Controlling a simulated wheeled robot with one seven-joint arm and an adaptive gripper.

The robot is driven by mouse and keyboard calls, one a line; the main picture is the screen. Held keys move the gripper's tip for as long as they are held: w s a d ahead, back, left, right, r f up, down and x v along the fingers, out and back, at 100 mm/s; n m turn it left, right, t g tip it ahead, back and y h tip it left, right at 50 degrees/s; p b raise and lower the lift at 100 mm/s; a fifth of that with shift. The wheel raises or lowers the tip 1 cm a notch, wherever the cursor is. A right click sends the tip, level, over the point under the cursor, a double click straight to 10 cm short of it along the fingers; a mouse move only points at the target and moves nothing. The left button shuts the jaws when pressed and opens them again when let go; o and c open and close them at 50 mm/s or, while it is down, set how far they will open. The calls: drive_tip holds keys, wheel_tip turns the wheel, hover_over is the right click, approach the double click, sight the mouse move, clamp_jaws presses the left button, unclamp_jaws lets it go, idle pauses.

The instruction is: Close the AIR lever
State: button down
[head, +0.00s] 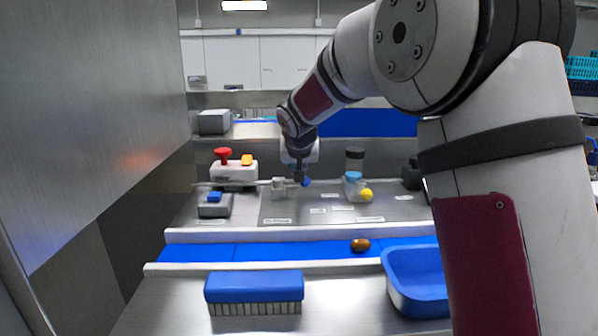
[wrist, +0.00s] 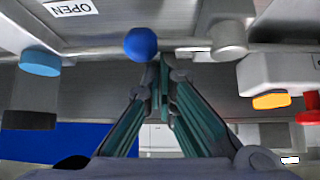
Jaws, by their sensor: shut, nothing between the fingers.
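In the wrist view the blue knob (wrist: 140,44) is just beyond and left of my fingertips, with the pale valve body (wrist: 229,38) to the right. An OPEN label (wrist: 71,8) lies near the knob. No AIR label is readable. My gripper (head: 300,179) is shut and empty, pointing down beside the knob; its fingertips (wrist: 160,68) show close to it. I cannot tell whether they touch.
A white box with a red knob (head: 223,154) and an orange switch stands left of the lever. A grey box with a blue button (head: 214,197) is in front. A blue conveyor (head: 290,250), brush (head: 254,287) and blue tub (head: 415,280) are nearer.

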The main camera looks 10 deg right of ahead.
sight(305, 186)
drive_tip(key=shift+s+m+h+b, duration=0.25)
drive_tip(key=shift+m+h+b, duration=0.25)
drive_tip(key=shift+m+b, duration=0.1)
drive_tip(key=m+h+b, duration=0.1)
drive_tip(key=s+m+g, duration=0.1)
drive_tip(key=shift+s+a+m+h+b, duration=0.15)
drive_tip(key=shift+a+m+h+b, duration=0.15)
drive_tip(key=shift+h+b, duration=0.1)
drive_tip(key=m, duration=0.1)
drive_tip(key=s+m+g+h, duration=0.1)
drive_tip(key=shift+s+a+m+g+h, duration=0.15)
drive_tip(key=shift+a+m+g+h, duration=0.15)
drive_tip(key=shift+m, duration=0.1)
drive_tip(key=m, duration=0.1)
drive_tip(key=s+m+g+h, duration=0.1)
drive_tip(key=shift+a+m+g, duration=0.3)
drive_tip(key=shift+a+m, duration=0.1)
drive_tip(key=m+g, duration=0.1)
drive_tip(key=a+m+g, duration=0.1)
drive_tip(key=s+m+h, duration=0.1)
drive_tip(key=shift+a+m+g+b, duration=0.25)
drive_tip(key=shift+m+g+b, duration=0.05)
drive_tip(key=shift+m+g, duration=0.1)
drive_tip(key=shift+s+a, duration=0.25)
drive_tip(key=shift+a, duration=0.8)
